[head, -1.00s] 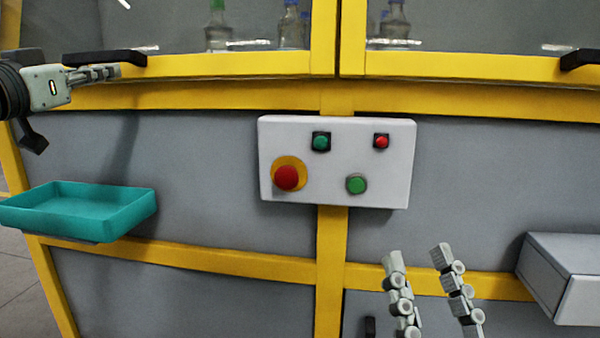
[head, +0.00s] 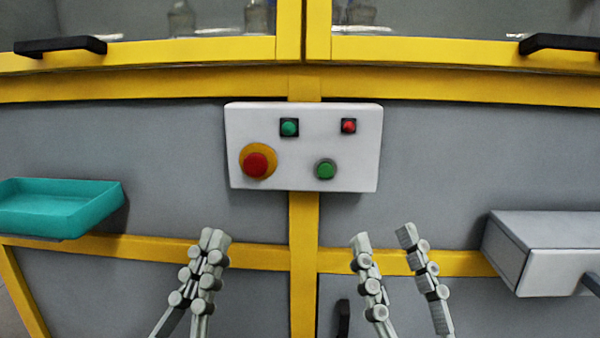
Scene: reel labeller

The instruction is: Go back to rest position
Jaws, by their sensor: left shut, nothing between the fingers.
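My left gripper (head: 214,238) is at the lower middle left of the head view, in front of the machine's lower yellow beam. Its fingers are together with nothing between them. My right gripper (head: 382,238) is to its right, fingers pointing up and spread apart, with empty space between them. Both grippers are below the white control box (head: 304,146) and apart from it. The arms behind the grippers are mostly out of view.
The control box carries a red stop knob (head: 257,164) and several small buttons. A teal tray (head: 60,208) juts out at left, a grey box (head: 550,250) at right. Black door handles (head: 60,45) (head: 560,42) sit above on the yellow-framed doors.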

